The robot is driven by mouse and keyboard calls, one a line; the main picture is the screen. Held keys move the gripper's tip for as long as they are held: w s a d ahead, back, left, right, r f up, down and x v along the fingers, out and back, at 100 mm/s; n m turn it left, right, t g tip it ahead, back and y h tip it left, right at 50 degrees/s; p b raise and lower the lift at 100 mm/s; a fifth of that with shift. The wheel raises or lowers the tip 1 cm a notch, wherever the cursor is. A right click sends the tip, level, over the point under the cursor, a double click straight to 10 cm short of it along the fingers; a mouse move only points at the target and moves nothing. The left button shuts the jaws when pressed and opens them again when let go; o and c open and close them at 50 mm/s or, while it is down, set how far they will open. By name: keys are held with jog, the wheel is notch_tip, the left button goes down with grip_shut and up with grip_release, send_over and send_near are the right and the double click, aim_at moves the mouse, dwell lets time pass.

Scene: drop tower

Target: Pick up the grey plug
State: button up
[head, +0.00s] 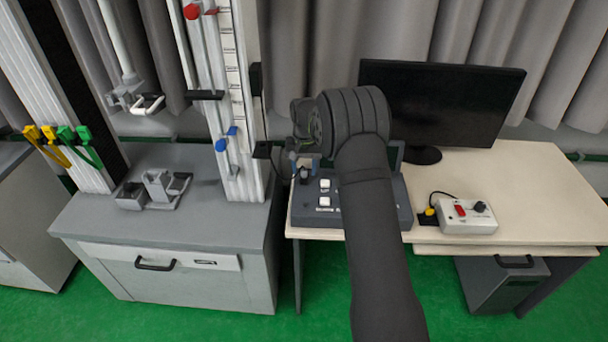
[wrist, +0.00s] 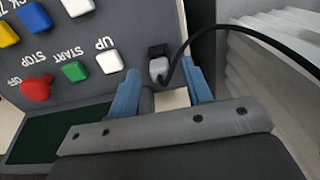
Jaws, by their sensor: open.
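The grey plug (wrist: 159,69) is in the wrist view, a small light grey block with a black cable curving away to the right. It sits against a small black socket piece (wrist: 157,50) beside the edge of the control box. My gripper (wrist: 162,88) is open, with one blue finger to each side of the plug and the plug just beyond the fingertips. I cannot tell whether a finger touches it.
The control box (head: 302,215) stands on the desk (head: 540,215), with coloured buttons and a red knob (wrist: 36,88) to the left in the wrist view. A monitor (head: 440,105) and a small white box (head: 467,217) are to the right. The tower rail (head: 240,150) stands to the left.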

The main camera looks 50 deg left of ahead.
jog(key=c, duration=0.8)
jog(key=shift+c, duration=0.3)
jog(key=shift+r, duration=0.1)
jog(key=shift+r, duration=0.7)
notch_tip(320, 180, up, 3)
jog(key=shift+f, duration=0.1)
jog(key=w+d+r, duration=0.5)
jog(key=d+r, duration=0.1)
jog(key=d, duration=0.4)
notch_tip(320, 180, up, 6)
send_over(304, 170)
jog(key=s, duration=0.3)
jog(key=s+a+r, duration=0.2)
jog(key=s+a, duration=0.4)
jog(key=s, duration=0.1)
jog(key=shift+s+r, duration=0.4)
